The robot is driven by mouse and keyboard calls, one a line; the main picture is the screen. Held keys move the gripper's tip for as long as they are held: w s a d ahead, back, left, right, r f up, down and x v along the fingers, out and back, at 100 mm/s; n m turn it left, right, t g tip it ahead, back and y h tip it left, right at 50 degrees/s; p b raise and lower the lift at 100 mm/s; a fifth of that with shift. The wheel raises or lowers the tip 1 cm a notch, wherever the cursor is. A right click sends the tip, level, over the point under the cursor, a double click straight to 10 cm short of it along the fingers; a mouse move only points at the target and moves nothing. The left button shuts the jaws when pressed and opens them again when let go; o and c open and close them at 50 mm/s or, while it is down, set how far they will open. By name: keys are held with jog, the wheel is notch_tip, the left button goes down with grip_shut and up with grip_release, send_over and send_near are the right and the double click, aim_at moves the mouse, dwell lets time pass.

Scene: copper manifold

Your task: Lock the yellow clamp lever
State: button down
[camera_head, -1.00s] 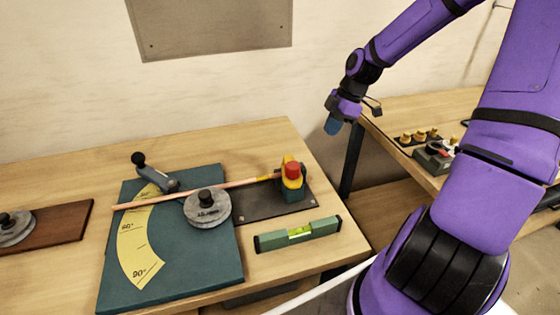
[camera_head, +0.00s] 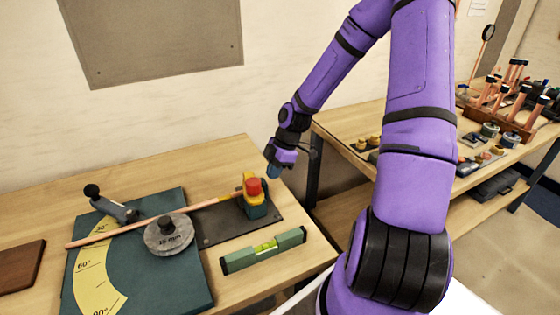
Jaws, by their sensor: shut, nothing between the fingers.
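The yellow clamp lever (camera_head: 247,183) stands upright against a red knob (camera_head: 254,187) on a teal clamp block (camera_head: 257,207), at the far right of the bending rig. A copper tube (camera_head: 150,222) runs from the clamp leftward past a round grey former (camera_head: 169,234). My gripper (camera_head: 273,172) is just right of the clamp in the picture, its blue fingertips pointing down. It is shut and empty, and appears apart from the lever. The fingertips are small, and their depth relative to the clamp is hard to judge.
A teal base plate with a yellow angle scale (camera_head: 92,270) and a grey-handled bending arm (camera_head: 112,206) lie at left. A green spirit level (camera_head: 263,250) lies in front of the clamp. A second bench (camera_head: 345,130) with parts stands at right, beyond a gap.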

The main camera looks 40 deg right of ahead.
aim_at(251, 183)
jog(key=shift+w+a+r, duration=0.1)
jog(key=shift+w+a, duration=0.1)
jog(key=shift+a, duration=0.55)
jog(key=shift+w+a, duration=0.15)
jog(key=shift+a, duration=0.55)
jog(key=shift+w+a+n, duration=0.3)
jog(key=shift+a+n, duration=0.1)
jog(key=shift+a, duration=0.15)
jog(key=shift+w+a+n+g, duration=0.15)
jog(key=shift+a+n+g, duration=0.1)
jog(key=shift+n+g, duration=0.25)
jog(key=shift+d, duration=0.1)
